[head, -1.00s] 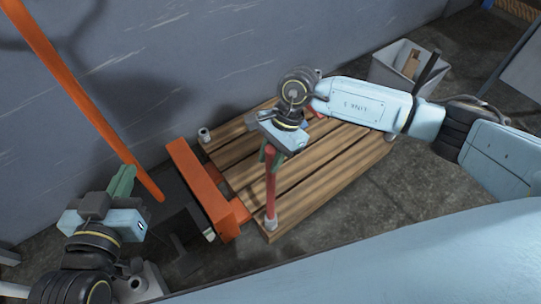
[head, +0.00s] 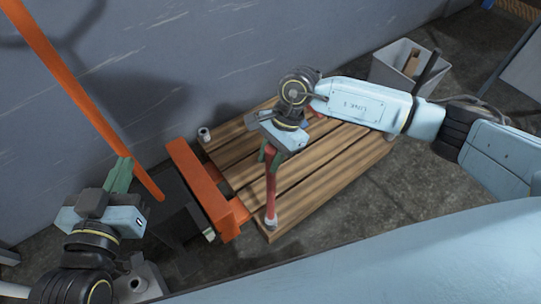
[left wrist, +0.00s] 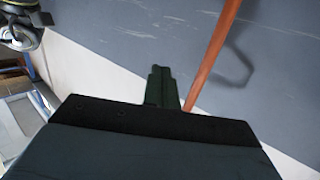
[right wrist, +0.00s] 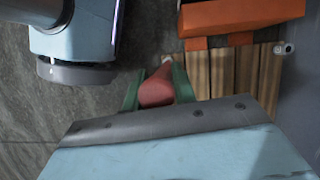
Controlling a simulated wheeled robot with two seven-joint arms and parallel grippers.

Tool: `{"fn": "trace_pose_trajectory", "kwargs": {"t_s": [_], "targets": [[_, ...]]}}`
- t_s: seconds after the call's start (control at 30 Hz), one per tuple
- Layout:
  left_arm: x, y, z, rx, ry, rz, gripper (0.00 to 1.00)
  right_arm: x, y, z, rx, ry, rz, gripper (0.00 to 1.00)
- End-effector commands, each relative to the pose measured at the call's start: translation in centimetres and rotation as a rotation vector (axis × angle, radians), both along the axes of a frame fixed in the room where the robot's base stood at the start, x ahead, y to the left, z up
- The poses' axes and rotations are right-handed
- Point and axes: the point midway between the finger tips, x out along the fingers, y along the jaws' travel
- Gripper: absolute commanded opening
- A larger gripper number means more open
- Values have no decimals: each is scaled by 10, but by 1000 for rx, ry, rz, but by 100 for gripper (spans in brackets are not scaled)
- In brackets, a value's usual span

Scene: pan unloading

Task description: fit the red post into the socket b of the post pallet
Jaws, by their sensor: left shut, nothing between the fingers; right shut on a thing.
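My right gripper (head: 270,154) is shut on the upper part of the red post (head: 271,188), which stands nearly upright. The post's lower end is at the pale socket (head: 270,221) on the near corner of the wooden post pallet (head: 345,165). I cannot tell how deep the end sits or read a socket letter. In the right wrist view the red post (right wrist: 157,88) lies between the green fingers (right wrist: 156,90). My left gripper (head: 119,175) is shut and empty, left of the pallet; its closed fingers (left wrist: 160,88) show in the left wrist view.
Another pale socket (head: 204,134) is at the pallet's far left corner. Orange forks or bars (head: 200,185) lie along the pallet's left side. A leaning orange pole (head: 85,95) stands by the grey wall. A white bin (head: 397,68) stands behind the pallet.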

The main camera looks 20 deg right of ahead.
Motion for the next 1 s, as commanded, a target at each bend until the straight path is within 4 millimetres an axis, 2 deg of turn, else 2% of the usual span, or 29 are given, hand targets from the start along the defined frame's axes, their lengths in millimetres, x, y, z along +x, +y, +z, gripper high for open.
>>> {"fn": "trace_pose_trajectory", "kwargs": {"t_s": [1.0], "targets": [[2,-4,14,-33,-77,-3,0,1,0,-3,2,-2,0,3]]}}
